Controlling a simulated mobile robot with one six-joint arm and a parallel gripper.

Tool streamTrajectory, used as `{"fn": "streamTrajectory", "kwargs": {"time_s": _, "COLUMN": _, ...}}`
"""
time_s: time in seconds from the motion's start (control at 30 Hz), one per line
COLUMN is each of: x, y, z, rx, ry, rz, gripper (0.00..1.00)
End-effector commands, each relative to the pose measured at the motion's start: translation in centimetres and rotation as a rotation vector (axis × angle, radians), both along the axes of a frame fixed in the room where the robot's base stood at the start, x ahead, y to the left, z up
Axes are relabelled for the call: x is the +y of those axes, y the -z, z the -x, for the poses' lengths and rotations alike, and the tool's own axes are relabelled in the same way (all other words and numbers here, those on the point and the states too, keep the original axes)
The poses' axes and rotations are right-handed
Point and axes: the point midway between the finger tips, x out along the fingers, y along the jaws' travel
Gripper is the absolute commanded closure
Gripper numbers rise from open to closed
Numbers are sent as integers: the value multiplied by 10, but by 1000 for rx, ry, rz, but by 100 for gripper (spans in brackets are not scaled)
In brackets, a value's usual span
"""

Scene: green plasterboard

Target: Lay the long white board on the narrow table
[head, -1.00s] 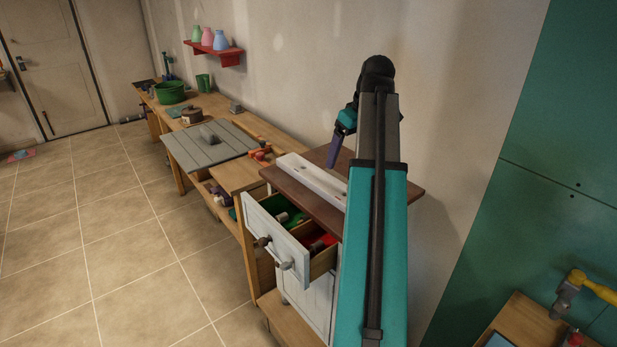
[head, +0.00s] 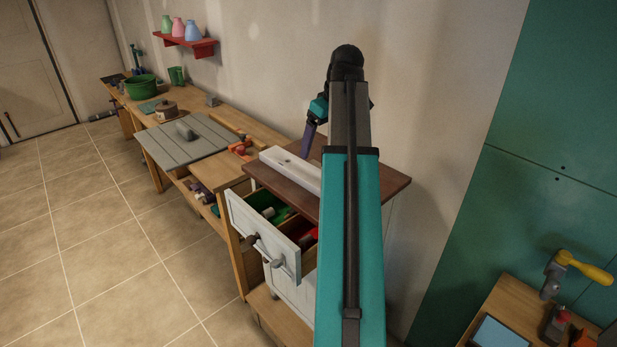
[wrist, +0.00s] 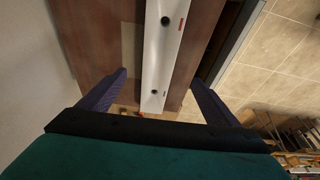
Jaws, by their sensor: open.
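The long white board (head: 291,169) lies flat on the dark brown top (head: 387,183) of a white cabinet with an open drawer. My arm hides its near right end in the head view. My gripper (head: 306,152) is above the brown top, just behind the board. In the wrist view the board (wrist: 158,60) runs upright through the middle, with two dark holes and small red marks. My open gripper (wrist: 157,80) has one purple finger on each side of it, apart from it. I cannot tell which surface is the narrow table.
The open drawer (head: 251,231) juts out towards the floor and holds green and red bins. A long wooden bench (head: 240,133) with a grey lid (head: 188,140), pots and tools runs along the wall. A wooden surface with a yellow-handled hammer (head: 575,263) stands at right. The tiled floor at left is clear.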

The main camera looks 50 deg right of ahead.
Motion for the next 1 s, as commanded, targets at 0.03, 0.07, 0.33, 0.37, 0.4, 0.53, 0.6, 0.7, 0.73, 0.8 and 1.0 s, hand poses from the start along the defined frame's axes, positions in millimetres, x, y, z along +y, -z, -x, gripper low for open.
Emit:
{"fn": "streamTrajectory", "kwargs": {"time_s": 0.03, "x": 1, "y": 4, "z": -1, "rx": 1, "ry": 0, "rz": -1, "gripper": 16}}
{"fn": "streamTrajectory", "kwargs": {"time_s": 0.07, "x": 1, "y": 7, "z": -2, "rx": 1, "ry": -1, "rz": -1, "gripper": 16}}
{"fn": "streamTrajectory", "kwargs": {"time_s": 0.33, "x": 1, "y": 35, "z": -11, "rx": 2, "ry": -1, "rz": -1, "gripper": 16}}
{"fn": "streamTrajectory", "kwargs": {"time_s": 0.37, "x": 1, "y": 38, "z": -12, "rx": 1, "ry": -1, "rz": -1, "gripper": 16}}
{"fn": "streamTrajectory", "kwargs": {"time_s": 0.4, "x": 1, "y": 42, "z": -13, "rx": 2, "ry": -1, "rz": -1, "gripper": 16}}
{"fn": "streamTrajectory", "kwargs": {"time_s": 0.53, "x": 0, "y": 55, "z": -17, "rx": 1, "ry": -1, "rz": -1, "gripper": 16}}
{"fn": "streamTrajectory", "kwargs": {"time_s": 0.6, "x": 0, "y": 60, "z": -19, "rx": 1, "ry": -1, "rz": -1, "gripper": 16}}
{"fn": "streamTrajectory", "kwargs": {"time_s": 0.7, "x": 0, "y": 68, "z": -22, "rx": 1, "ry": -1, "rz": 0, "gripper": 16}}
{"fn": "streamTrajectory", "kwargs": {"time_s": 0.73, "x": 0, "y": 69, "z": -22, "rx": 1, "ry": -1, "rz": 0, "gripper": 16}}
{"fn": "streamTrajectory", "kwargs": {"time_s": 0.8, "x": 0, "y": 71, "z": -23, "rx": 0, "ry": -1, "rz": 0, "gripper": 16}}
{"fn": "streamTrajectory", "kwargs": {"time_s": 1.0, "x": 0, "y": 72, "z": -23, "rx": 0, "ry": -1, "rz": 0, "gripper": 16}}
